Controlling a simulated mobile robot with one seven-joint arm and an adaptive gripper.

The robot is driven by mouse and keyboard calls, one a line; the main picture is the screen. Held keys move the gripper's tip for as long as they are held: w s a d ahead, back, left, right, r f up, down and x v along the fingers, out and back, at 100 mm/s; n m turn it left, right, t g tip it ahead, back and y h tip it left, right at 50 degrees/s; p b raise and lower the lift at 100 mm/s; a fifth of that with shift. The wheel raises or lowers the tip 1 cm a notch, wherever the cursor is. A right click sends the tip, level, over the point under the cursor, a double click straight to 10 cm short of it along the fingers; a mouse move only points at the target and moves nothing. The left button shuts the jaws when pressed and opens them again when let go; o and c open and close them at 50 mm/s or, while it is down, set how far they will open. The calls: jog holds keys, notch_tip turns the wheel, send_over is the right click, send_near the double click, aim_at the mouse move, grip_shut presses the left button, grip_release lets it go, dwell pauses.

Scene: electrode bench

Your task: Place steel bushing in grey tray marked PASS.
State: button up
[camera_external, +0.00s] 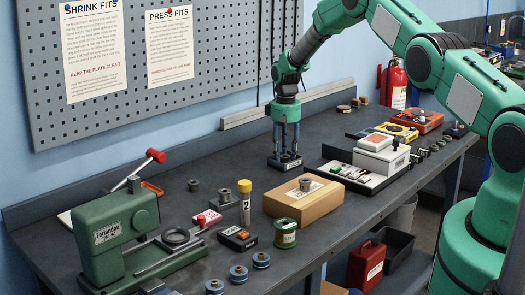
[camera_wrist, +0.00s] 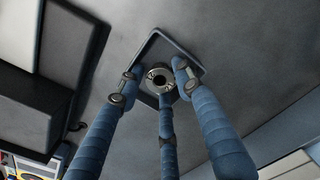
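A steel bushing (camera_wrist: 159,78), a short ring with a dark bore, sits on the small grey tray (camera_wrist: 190,47) in the wrist view. My three-fingered gripper (camera_wrist: 157,82) reaches down over it. The fingertips stand spread around the bushing, with gaps visible at the left and right fingers. The lower finger overlaps its edge in the picture, so contact there is unclear. In the external view my gripper (camera_external: 285,150) is right at the tray (camera_external: 285,163), which bears a light label too small to read. The bushing is hard to make out there between the fingers.
A cardboard box (camera_external: 303,202) with another metal bushing (camera_external: 305,184) on top stands in front. A white instrument (camera_external: 382,157) is right of the tray. Bench space left of the tray is clear.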

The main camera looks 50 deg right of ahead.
notch_tip(320, 180, up, 12)
jog(key=shift+b, duration=0.4)
dwell(0.5)
jog(key=shift+r, duration=0.15)
dwell(0.3)
